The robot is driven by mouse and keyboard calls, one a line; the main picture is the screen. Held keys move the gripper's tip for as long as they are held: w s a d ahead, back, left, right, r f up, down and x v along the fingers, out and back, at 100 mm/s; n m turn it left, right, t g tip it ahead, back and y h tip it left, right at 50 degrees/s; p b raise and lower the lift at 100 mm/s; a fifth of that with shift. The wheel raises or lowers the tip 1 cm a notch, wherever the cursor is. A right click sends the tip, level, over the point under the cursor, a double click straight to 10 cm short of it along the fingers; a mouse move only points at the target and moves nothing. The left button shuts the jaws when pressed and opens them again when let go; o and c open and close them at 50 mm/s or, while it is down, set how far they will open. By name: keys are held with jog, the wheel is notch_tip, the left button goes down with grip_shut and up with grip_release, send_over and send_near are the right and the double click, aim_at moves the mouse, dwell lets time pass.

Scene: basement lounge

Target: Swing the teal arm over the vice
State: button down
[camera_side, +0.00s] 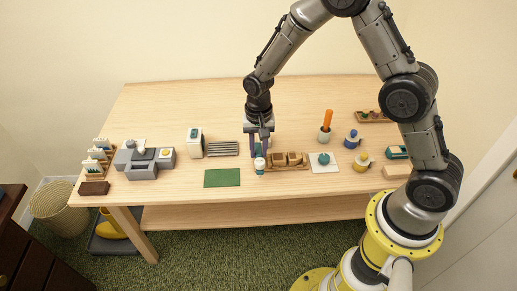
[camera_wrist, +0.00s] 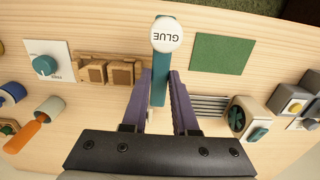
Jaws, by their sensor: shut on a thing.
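A teal bar (camera_wrist: 158,85), which looks like the teal arm, stands between the purple fingers of my gripper (camera_wrist: 161,78) in the wrist view. My gripper (camera_side: 260,151) is shut on it, low over the front middle of the table in the side view. The bar's pivot is hidden.
A green mat (camera_side: 222,178) and a slatted grey rack (camera_side: 222,148) lie left of my gripper. A white plate with a teal knob (camera_side: 324,168) is right of the wooden fixture. A grey block unit (camera_side: 143,171) stands farther left. The table's back is mostly clear.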

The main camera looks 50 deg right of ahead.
jog(key=d+n, duration=0.1)
jog(key=n, duration=0.3)
jog(key=d+n, duration=0.1)
jog(key=n, duration=0.4)
jog(key=d+n, duration=0.1)
jog(key=n, duration=0.3)
jog(key=shift+s+d+n, duration=0.3)
jog(key=shift+d, duration=0.1)
jog(key=shift+w+d+n, duration=0.2)
jog(key=shift+d+n, duration=0.05)
jog(key=shift+n, duration=0.85)
jog(key=shift+w+d+n, duration=0.15)
jog(key=shift+d+n, duration=0.1)
jog(key=shift+n, duration=0.85)
jog(key=c, duration=0.7)
grip_release()
notch_tip(320, 180, up, 14)
jog(key=shift+f, duration=0.1)
